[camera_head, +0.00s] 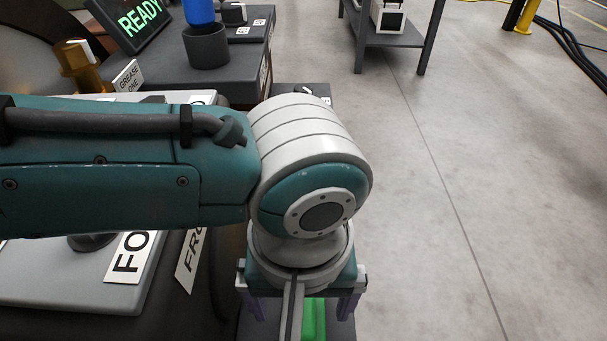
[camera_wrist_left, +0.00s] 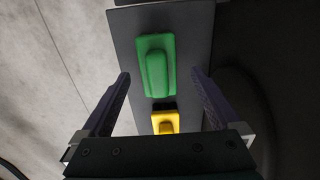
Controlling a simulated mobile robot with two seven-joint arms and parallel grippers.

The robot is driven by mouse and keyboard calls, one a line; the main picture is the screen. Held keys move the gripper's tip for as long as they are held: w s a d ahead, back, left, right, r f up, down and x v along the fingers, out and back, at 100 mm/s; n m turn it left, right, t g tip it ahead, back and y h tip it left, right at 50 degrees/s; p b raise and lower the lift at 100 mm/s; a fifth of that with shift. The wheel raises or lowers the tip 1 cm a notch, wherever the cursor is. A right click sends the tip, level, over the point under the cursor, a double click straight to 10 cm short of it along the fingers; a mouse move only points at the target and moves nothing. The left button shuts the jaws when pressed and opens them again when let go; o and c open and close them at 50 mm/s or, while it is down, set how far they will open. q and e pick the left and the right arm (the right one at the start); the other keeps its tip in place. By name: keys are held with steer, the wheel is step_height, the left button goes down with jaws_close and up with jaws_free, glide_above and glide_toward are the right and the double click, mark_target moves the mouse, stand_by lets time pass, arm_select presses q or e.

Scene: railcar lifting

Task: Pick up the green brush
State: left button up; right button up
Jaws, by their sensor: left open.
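The green brush (camera_wrist_left: 155,65) lies on a narrow dark grey shelf (camera_wrist_left: 193,22) in the left wrist view. It has a raised grip along its middle. Part of the green brush (camera_head: 314,320) also shows at the bottom of the head view, below my left gripper (camera_head: 300,300). In the left wrist view my left gripper (camera_wrist_left: 160,85) is open, with one finger on each side of the brush. No contact with the brush shows, and the height gap is hard to tell. My right gripper is in neither view.
A yellow block-like object (camera_wrist_left: 165,122) lies close to the green brush on the shelf. In the head view a dark cup (camera_head: 207,48) with a blue item stands on the bench at the back. A grey table (camera_head: 385,38) stands farther off.

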mark_target(303, 312)
arm_select(q)
step_height(303, 312, down, 4)
steer(key=shift+s+d+r+b, duration=0.1)
steer(key=shift+r+b, duration=0.15)
steer(key=shift+b, duration=0.5)
steer(key=shift+r, duration=0.1)
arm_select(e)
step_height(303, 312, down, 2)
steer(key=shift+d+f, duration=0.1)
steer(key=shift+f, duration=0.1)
arm_select(q)
steer(key=shift+c, duration=0.3)
jaws_close()
